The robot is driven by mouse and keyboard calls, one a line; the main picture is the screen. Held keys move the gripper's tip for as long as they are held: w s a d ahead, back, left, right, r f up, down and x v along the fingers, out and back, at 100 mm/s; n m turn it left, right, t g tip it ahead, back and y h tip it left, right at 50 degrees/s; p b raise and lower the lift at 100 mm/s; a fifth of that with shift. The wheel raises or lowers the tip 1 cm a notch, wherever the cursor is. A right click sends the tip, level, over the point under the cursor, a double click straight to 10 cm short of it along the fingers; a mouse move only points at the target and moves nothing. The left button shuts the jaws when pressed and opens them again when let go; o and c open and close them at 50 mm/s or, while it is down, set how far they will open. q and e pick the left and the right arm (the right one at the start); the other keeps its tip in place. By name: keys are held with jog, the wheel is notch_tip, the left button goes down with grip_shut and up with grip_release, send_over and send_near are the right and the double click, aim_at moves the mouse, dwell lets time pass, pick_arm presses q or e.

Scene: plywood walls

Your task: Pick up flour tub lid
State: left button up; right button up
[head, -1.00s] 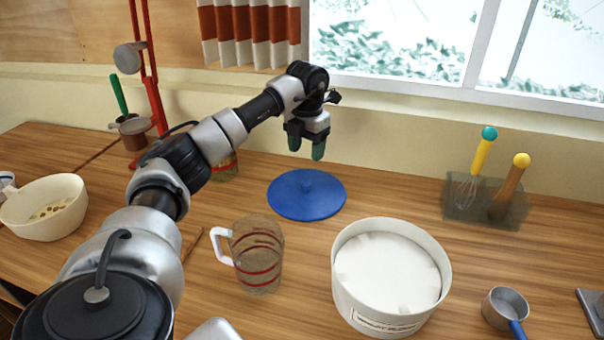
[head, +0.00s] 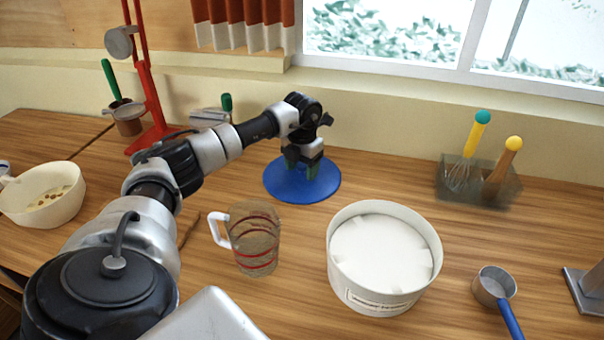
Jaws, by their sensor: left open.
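The flour tub lid (head: 318,188) is a round blue disc lying flat on the wooden counter, behind the tub. My left gripper (head: 302,170) points down at the lid's middle, its dark green fingertips open. The fingers and wrist hide the lid's centre knob, so I cannot tell whether they touch it. The flour tub (head: 377,302) is a round white tub with a label, open and full of white flour, in front and to the right of the lid. My right gripper is not in view.
A measuring jug (head: 254,240) with red bands stands in front of the lid. A cream bowl (head: 45,196) is at left, a red stand (head: 150,100) behind it. A utensil holder (head: 470,190) and a blue-handled scoop (head: 493,288) are at right. The wall is close behind the lid.

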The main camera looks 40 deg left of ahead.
pick_arm(q)
jog(key=c, duration=1)
jog(key=shift+r, duration=0.15)
